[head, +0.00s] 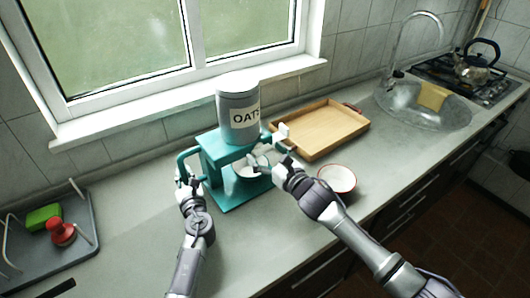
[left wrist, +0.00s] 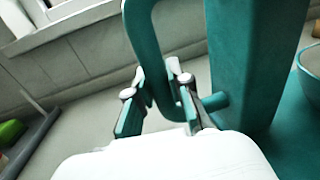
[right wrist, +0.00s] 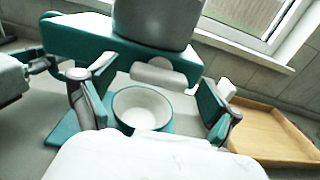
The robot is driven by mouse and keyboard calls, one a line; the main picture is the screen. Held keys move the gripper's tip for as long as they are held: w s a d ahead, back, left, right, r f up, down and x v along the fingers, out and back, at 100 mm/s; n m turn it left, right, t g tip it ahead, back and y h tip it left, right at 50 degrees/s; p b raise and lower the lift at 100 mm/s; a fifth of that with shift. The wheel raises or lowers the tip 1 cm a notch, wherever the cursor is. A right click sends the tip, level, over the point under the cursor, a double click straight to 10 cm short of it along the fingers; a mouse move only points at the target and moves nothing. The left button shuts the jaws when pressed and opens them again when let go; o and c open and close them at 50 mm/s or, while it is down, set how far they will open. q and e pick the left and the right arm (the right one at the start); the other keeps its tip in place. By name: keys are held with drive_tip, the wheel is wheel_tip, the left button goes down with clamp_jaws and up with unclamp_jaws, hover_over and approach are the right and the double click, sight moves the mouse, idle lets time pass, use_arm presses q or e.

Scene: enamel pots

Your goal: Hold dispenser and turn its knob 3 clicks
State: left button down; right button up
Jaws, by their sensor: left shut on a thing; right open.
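The dispenser is a teal stand (head: 213,150) with a grey canister (head: 238,112) labelled "OATS" on top. My left gripper (head: 190,180) is shut on its teal side handle (left wrist: 147,50), seen close up in the left wrist view. My right gripper (head: 268,148) is open in front of the dispenser. In the right wrist view a pale bar-shaped part, which looks like the knob (right wrist: 158,76), shows below the canister, between the spread fingers and apart from them. A white bowl (right wrist: 142,108) stands under the dispenser's outlet.
A wooden tray (head: 325,128) lies behind right of the dispenser. A white bowl with a red rim (head: 337,179) stands right of my right gripper. A grey dish rack (head: 85,240) with a green sponge (head: 42,216) is at far left. A sink (head: 440,118) and a kettle (head: 477,65) are at far right.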

drive_tip(key=shift+w+a, duration=0.1)
drive_tip(key=shift+w, duration=0.05)
drive_tip(key=c, duration=1.1)
drive_tip(key=shift+c, duration=0.3)
drive_tip(key=shift+m, duration=0.4)
